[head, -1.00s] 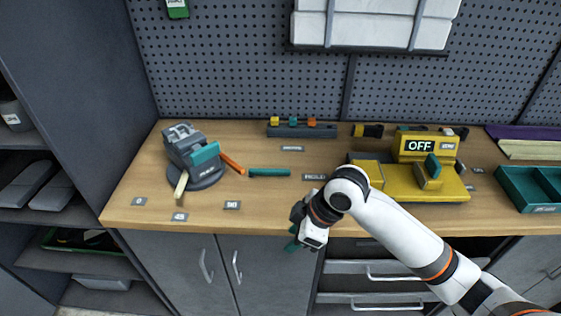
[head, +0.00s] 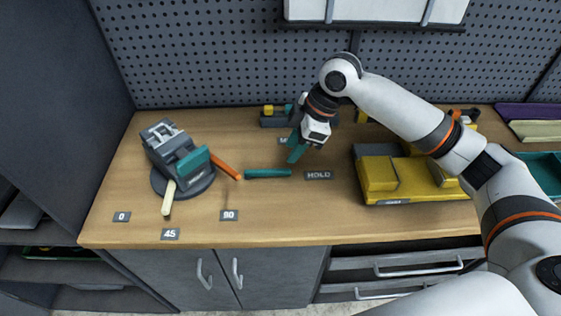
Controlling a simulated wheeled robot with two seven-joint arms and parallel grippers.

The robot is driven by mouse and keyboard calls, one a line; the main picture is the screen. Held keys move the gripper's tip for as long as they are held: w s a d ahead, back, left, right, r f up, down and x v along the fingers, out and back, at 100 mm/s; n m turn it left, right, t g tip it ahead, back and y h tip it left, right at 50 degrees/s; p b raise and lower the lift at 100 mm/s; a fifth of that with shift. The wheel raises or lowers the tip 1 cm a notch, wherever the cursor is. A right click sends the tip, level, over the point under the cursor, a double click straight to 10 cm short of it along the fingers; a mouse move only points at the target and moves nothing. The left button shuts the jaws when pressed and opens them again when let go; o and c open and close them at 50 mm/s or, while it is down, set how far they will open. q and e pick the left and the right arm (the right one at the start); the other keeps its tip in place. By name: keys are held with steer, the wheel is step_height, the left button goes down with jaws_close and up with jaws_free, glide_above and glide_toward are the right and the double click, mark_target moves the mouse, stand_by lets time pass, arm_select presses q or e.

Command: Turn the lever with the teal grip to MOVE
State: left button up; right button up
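A teal bar-shaped grip (head: 268,174) lies low over the bench, pointing right towards the HOLD label (head: 319,175). Its left end is close to the end of an orange rod (head: 226,166); I cannot tell whether they join. My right gripper (head: 294,156) hangs above the bench, just behind and right of the teal grip, apart from it as far as I can see. Its teal fingers overlap, so their opening is unclear. A small label (head: 283,141) behind the grip is partly hidden by the gripper and unreadable. My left gripper is out of view.
A grey vise (head: 176,150) with a teal part and a cream handle (head: 168,198) stands left on a round base. Labels 0, 45 and 90 (head: 229,215) lie in front. A yellow machine (head: 378,175) stands right, partly hidden by my arm. The front middle bench is clear.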

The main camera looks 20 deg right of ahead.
mark_target(278, 170)
steer(key=x, duration=0.8)
steer(key=shift+w+d, duration=0.1)
steer(key=shift+w, duration=0.2)
jaws_close()
